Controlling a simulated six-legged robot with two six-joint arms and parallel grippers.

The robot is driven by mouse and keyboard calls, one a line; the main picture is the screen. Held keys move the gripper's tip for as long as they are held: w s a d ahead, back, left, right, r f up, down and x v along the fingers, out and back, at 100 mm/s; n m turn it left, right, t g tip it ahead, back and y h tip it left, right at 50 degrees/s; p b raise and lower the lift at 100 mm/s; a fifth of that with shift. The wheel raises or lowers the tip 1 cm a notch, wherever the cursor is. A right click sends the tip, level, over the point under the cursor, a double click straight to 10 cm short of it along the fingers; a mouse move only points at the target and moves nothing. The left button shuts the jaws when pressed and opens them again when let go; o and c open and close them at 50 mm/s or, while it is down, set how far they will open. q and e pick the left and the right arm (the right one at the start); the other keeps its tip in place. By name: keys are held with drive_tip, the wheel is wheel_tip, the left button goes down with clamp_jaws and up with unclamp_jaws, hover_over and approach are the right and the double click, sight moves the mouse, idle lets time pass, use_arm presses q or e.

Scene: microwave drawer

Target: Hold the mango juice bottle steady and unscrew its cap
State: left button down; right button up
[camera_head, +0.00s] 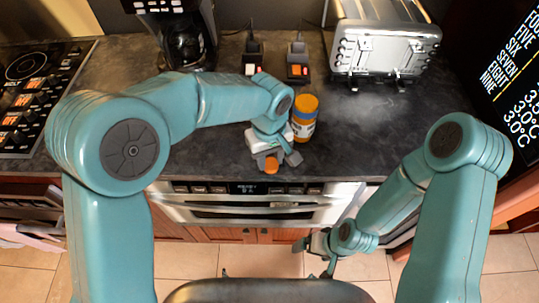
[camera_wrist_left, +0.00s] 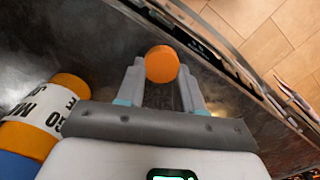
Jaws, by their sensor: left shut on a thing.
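My left gripper (camera_head: 276,160) is over the counter's front edge, with its fingers closed on a round orange cap-like piece (camera_head: 270,164). In the left wrist view the orange piece (camera_wrist_left: 162,64) sits between the two fingertips; I cannot tell whether a bottle is below it. A bottle (camera_head: 304,118) with an orange top and a white label stands upright on the counter, just right of the left gripper. Part of this bottle (camera_wrist_left: 45,118) shows in the left wrist view, its label only partly readable. My right gripper (camera_head: 319,246) is low, in front of the oven drawer, apart from the bottle; its jaw opening is unclear.
A stove (camera_head: 30,95) is at left. The drawer-type microwave (camera_head: 250,208) is below the counter.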

sight(269, 161)
use_arm(q)
drive_tip(key=shift+f, duration=0.2)
drive_tip(key=c, duration=0.7)
unclamp_jaws()
drive_tip(key=shift+r, duration=0.1)
wheel_tip(269, 161, up, 12)
drive_tip(key=shift+r, duration=0.2)
